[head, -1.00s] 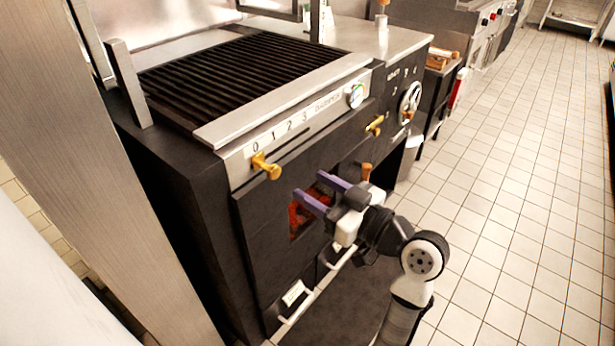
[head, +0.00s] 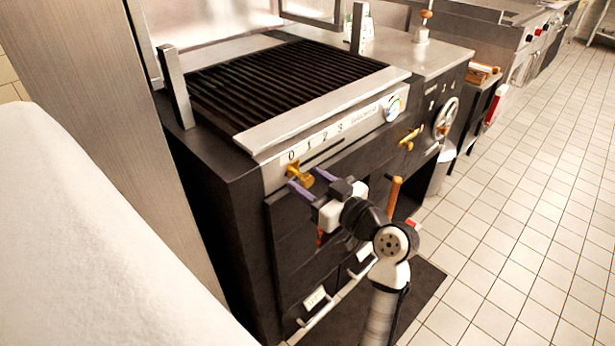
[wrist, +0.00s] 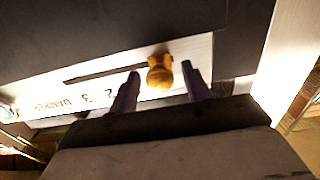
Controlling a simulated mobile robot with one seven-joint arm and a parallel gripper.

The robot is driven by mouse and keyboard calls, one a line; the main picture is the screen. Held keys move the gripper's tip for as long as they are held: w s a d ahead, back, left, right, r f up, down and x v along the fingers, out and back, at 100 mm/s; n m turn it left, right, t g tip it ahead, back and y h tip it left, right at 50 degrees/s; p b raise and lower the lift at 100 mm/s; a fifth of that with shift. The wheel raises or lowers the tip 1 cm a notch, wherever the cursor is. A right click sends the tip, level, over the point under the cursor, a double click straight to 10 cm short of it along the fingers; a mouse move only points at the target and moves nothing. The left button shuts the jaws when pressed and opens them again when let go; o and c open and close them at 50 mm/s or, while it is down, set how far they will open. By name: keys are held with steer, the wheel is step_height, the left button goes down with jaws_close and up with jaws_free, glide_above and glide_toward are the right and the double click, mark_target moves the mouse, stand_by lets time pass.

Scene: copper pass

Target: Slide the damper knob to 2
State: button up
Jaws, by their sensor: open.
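The brass damper knob (head: 300,173) sits at the 0 end of its slot, on the pale scale plate (head: 345,141) marked 0, 1, 2, 3 on the grill's front. My gripper (head: 311,181) is open at the knob, with its purple fingers pointing toward the plate. In the wrist view the knob (wrist: 160,72) shows between the two fingertips (wrist: 165,80), with a gap on either side. The dark slot runs left from it there, with 2 and 3 readable beside it; the other digits are hidden behind my gripper.
A round dial (head: 393,108) sits on the plate's right end. A second brass handle (head: 409,138) and a spoked wheel (head: 446,118) are farther right. A wooden handle (head: 394,196) stands up beside my arm. A white draped surface (head: 100,240) fills the lower left.

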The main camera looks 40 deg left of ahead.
steer(key=shift+a, duration=0.55)
jaws_close()
steer(key=w+b, duration=0.1)
steer(key=w, duration=0.2)
steer(key=w+b, duration=0.1)
steer(key=w, duration=0.2)
steer(key=w+d+b, duration=0.1)
steer(key=w, duration=0.3)
steer(key=shift+w, duration=0.1)
jaws_free()
